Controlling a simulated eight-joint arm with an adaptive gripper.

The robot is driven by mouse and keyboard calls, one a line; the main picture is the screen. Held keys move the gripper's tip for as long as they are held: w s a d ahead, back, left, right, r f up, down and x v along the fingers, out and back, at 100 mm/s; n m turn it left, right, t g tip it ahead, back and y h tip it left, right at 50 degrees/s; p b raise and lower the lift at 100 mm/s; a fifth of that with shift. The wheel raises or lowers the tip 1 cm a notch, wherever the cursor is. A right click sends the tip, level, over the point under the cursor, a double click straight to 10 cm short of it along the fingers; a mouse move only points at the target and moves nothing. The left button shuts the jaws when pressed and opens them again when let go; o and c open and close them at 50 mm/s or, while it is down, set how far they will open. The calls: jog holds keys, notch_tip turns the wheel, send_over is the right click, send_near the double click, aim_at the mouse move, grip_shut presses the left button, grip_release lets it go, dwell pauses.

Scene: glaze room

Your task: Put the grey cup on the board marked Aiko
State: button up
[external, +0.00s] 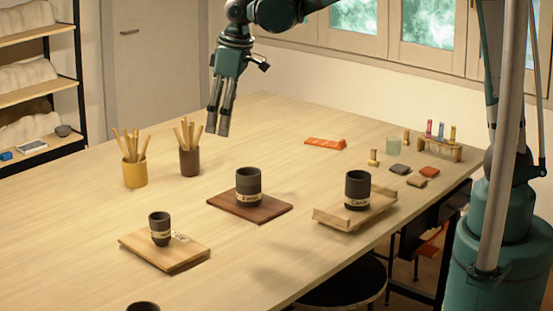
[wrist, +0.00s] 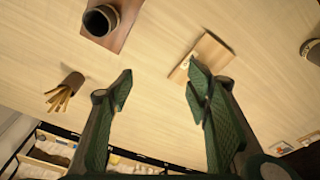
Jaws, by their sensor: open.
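Several dark grey cups with pale name bands stand on the table. A small one (external: 160,229) is on the light board (external: 193,250) at front left, which carries a small tag. Another (external: 248,187) is on the dark brown board (external: 264,215); a third (external: 357,189) is on the wooden tray (external: 337,220) at right. A fourth cup's rim (external: 142,307) shows at the bottom edge. The names are too small to read surely. My gripper (external: 217,132) is open and empty above the table. In the wrist view, a finger covers part of the light board (wrist: 211,54).
A yellow pot (external: 135,173) and a brown pot (external: 190,161) of sticks stand below and left of my gripper. Orange tile strip (external: 325,143), small tiles (external: 400,169), a glass (external: 394,146) and a vial rack (external: 437,144) are at back right. The left tabletop is clear.

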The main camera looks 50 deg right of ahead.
jog(key=s+d+r+m+t, duration=0.1)
jog(key=s+d+r+m, duration=0.15)
jog(key=s+d, duration=0.55)
jog(key=s+d+r+m+t, duration=0.1)
jog(key=s+d+r, duration=0.3)
jog(key=d, duration=0.7)
jog(key=s+d+f+m+t, duration=0.1)
jog(key=s+d+f, duration=0.1)
jog(key=s+d, duration=0.3)
jog(key=s+d+f+m+t, duration=0.1)
jog(key=s+d+f+t, duration=0.1)
jog(key=s+d, duration=0.4)
jog(key=s+f, duration=0.1)
jog(key=s, duration=0.3)
jog(key=shift+s+d+m+h, duration=0.3)
jog(key=shift+s+m+h, duration=0.05)
jog(key=shift+h, duration=0.05)
